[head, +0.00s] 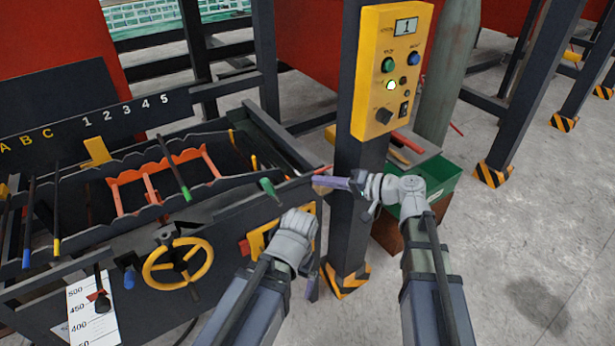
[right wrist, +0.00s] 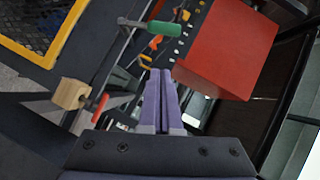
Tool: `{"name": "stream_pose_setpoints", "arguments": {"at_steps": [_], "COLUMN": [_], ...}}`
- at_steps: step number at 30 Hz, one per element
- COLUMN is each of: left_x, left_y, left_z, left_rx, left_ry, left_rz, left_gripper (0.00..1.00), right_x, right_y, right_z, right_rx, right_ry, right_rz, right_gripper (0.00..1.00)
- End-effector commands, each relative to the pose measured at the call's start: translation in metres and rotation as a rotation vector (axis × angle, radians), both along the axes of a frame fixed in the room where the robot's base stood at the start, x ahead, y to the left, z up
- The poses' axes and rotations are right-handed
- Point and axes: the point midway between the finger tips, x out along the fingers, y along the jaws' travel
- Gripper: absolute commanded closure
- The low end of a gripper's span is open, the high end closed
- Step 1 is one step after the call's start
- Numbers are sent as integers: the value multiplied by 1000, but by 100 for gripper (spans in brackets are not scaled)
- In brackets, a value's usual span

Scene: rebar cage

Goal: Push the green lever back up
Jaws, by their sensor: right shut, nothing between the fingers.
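A separate dark rod with a green tip (head: 187,193) leans over the machine's trough. My right gripper (head: 318,181) is shut and empty, its purple fingers pointing left, to the right of the green handle. Its fingers also show in the right wrist view (right wrist: 160,72). My left gripper (head: 311,285) is low beside the post; its opening is unclear.
The black post (head: 352,225) with a yellow control box (head: 393,75) stands close to my right gripper. A yellow handwheel (head: 178,263) is on the machine's front. The floor at right is clear.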

Motion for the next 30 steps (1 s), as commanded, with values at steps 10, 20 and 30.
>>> {"name": "stream_pose_setpoints", "arguments": {"at_steps": [10,20,30], "left_x": [0,0,0], "left_y": [0,0,0], "left_z": [5,5,9], "left_rx": [0,0,0], "left_ry": [0,0,0], "left_rz": [0,0,0], "left_gripper": [0,0,0], "right_x": [-9,-9,-47], "right_y": [-22,-22,10], "right_z": [5,5,-35], "right_rx": [0,0,-202], "right_ry": [0,0,73], "right_rz": [0,0,108], "right_gripper": [100,100,100]}}
